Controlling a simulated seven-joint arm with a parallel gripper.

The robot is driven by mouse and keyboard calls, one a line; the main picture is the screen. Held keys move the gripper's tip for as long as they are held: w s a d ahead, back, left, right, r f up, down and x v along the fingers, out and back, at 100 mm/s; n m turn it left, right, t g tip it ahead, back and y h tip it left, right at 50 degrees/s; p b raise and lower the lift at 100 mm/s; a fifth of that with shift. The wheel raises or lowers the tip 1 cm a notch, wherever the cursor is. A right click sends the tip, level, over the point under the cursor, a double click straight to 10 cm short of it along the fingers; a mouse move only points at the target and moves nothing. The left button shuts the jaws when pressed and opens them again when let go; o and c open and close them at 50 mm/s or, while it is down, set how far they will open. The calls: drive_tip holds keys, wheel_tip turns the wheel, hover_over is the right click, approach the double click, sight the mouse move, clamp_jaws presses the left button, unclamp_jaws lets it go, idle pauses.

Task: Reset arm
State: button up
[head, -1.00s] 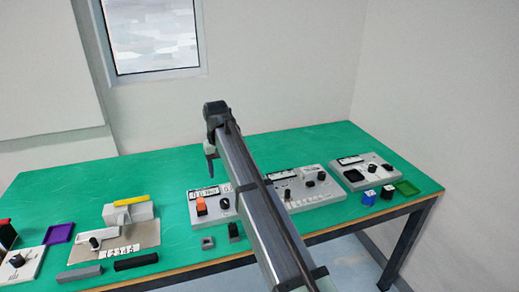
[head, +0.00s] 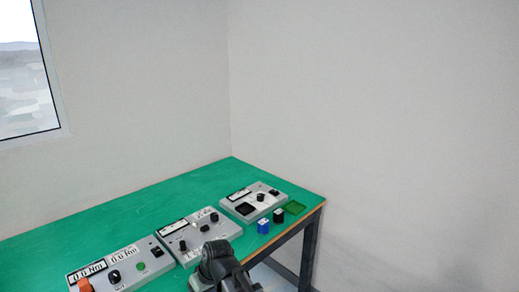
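My arm (head: 222,268) shows at the bottom middle of the head view, in front of the table's front edge. Only a dark joint and part of a link are visible. It covers the front corner of the middle control panel (head: 172,238). My gripper's fingers cannot be made out, so whether it is open or shut does not show.
A green table (head: 105,222) stands against the wall with several grey panels along its front. The table's back strip is clear.

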drive_tip(key=s+d+f+m+g+h, duration=0.2)
drive_tip(key=s+d+f, duration=0.2)
drive_tip(key=d+f, duration=0.8)
drive_tip(key=s+d+f+m+g+h, duration=0.1)
drive_tip(key=s+d+f+m, duration=0.25)
drive_tip(key=d+f, duration=0.8)
drive_tip(key=s+d+f+m+g, duration=0.1)
drive_tip(key=s+d+f, duration=0.2)
drive_tip(key=s+f, duration=0.2)
drive_tip(key=s+d+f+m+g, duration=0.1)
drive_tip(key=s+d+f, duration=0.3)
drive_tip(key=s, duration=0.6)
drive_tip(key=s+d+f+m+g, duration=0.1)
drive_tip(key=s+d+f+g, duration=0.1)
drive_tip(key=s+d+f, duration=0.2)
drive_tip(key=s+f, duration=0.3)
drive_tip(key=s, duration=0.1)
drive_tip(key=shift+s+f+g+h, duration=0.15)
drive_tip(key=shift+s+g+h, duration=0.15)
drive_tip(key=shift+s+h, duration=0.1)
